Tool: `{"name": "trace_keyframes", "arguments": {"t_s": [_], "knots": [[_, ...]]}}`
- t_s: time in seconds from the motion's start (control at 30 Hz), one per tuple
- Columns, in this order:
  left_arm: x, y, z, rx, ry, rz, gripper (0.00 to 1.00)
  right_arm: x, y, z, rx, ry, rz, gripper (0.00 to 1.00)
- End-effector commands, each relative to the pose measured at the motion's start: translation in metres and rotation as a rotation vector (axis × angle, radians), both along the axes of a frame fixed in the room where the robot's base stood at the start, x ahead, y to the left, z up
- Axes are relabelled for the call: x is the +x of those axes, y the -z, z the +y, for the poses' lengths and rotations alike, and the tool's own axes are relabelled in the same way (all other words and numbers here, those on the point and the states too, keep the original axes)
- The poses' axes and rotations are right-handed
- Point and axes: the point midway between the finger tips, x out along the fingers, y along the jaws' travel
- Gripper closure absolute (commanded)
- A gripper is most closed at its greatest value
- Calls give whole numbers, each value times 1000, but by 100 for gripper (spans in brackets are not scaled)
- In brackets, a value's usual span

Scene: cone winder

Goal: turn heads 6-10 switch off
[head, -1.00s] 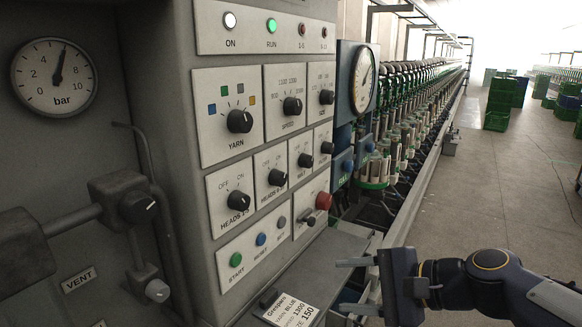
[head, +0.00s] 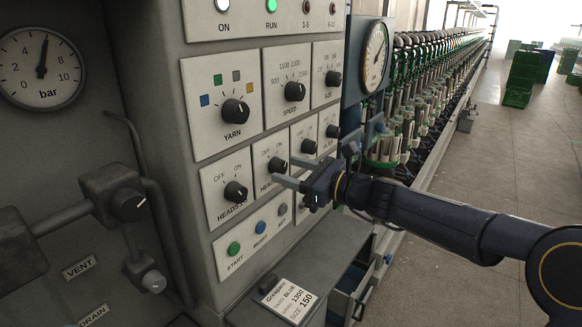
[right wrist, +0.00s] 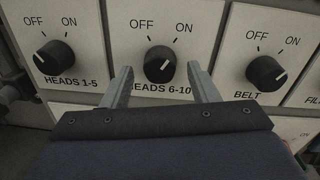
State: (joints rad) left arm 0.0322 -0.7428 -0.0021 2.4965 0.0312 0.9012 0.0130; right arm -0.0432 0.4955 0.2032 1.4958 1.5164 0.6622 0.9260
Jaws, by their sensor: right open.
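The heads 6-10 switch (head: 277,165) is a black rotary knob on a pale plate of the grey control panel, partly behind my gripper in the head view. In the right wrist view the knob (right wrist: 160,64) sits under the OFF and ON labels; its white mark appears to lean to the ON side. My right gripper (head: 283,168) is open and empty in front of this plate. In the right wrist view its fingertips (right wrist: 159,70) stand apart, one on each side of the knob, with gaps showing. My left gripper is not in view.
The heads 1-5 knob (right wrist: 55,58) is to the left and the belt knob (right wrist: 266,73) to the right. START (head: 234,249) and other buttons lie below. A sloping ledge with a label card (head: 288,300) juts out under the panel.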

Motion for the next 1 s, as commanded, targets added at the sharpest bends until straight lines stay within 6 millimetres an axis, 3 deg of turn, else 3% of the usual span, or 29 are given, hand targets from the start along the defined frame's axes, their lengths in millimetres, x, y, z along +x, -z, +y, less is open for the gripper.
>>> {"name": "trace_keyframes", "arguments": {"t_s": [0.33,0.67,1.0], "knots": [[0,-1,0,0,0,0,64,3,0,4,-1,1,0,47],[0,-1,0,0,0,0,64,3,0,4,-1,0,0,90],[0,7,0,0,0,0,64,3,2,4,-31,0,-43,90]]}}
